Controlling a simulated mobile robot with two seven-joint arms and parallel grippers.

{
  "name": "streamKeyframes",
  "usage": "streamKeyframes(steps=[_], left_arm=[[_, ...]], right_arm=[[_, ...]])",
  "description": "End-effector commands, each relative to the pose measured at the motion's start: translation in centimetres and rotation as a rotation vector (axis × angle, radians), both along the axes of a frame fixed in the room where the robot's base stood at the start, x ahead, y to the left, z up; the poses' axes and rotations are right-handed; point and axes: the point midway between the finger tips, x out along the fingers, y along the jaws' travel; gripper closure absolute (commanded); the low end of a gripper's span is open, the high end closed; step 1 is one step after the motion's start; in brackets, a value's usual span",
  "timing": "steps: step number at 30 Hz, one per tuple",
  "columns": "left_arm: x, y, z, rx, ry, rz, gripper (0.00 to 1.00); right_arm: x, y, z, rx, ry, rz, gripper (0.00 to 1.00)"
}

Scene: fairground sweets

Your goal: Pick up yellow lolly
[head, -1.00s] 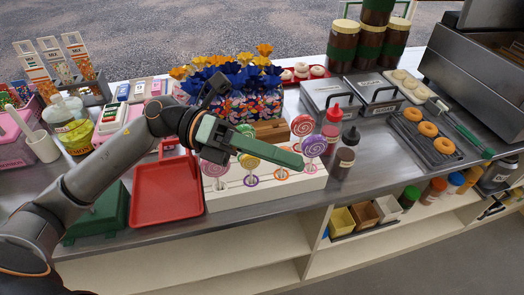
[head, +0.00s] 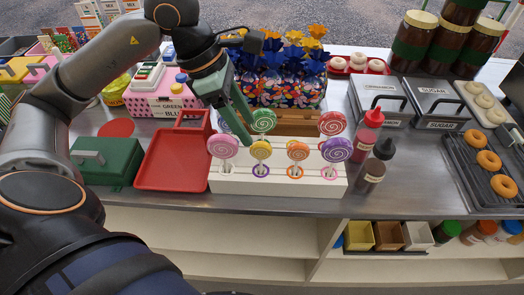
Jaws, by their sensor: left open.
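The yellow lolly (head: 261,151) stands upright in the front row of a white stepped stand (head: 277,183), between the pink lolly (head: 222,146) and the orange lolly (head: 298,152). My left gripper (head: 236,118) is open and points down over the back left of the stand. Its green fingers appear beside the green lolly (head: 264,121), up and left of the yellow one, and hold nothing that I can see. The fingers partly hide what is behind them. My right gripper is not in view.
The red lolly (head: 332,123) and purple lolly (head: 337,150) stand at the stand's right. Sauce bottles (head: 371,172) are close on the right. A red tray (head: 172,163) and green box (head: 107,160) are on the left. Wrapped sweets (head: 285,80) stand behind.

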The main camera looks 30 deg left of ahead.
Motion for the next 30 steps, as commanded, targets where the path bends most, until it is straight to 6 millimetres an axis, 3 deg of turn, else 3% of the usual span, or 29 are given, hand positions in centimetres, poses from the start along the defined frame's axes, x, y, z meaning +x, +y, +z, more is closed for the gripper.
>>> streamKeyframes(steps=[18,26,30], left_arm=[[1.6,-2.3,-6.6,-0.004,0.002,-0.002,0.45],[1.7,-2.4,-7.0,-0.003,-0.001,0.000,0.45],[1.7,-2.4,-6.9,-0.003,-0.001,0.000,0.58]], right_arm=[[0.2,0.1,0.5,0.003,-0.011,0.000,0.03],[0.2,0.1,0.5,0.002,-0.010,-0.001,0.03],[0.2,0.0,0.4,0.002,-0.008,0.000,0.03]])
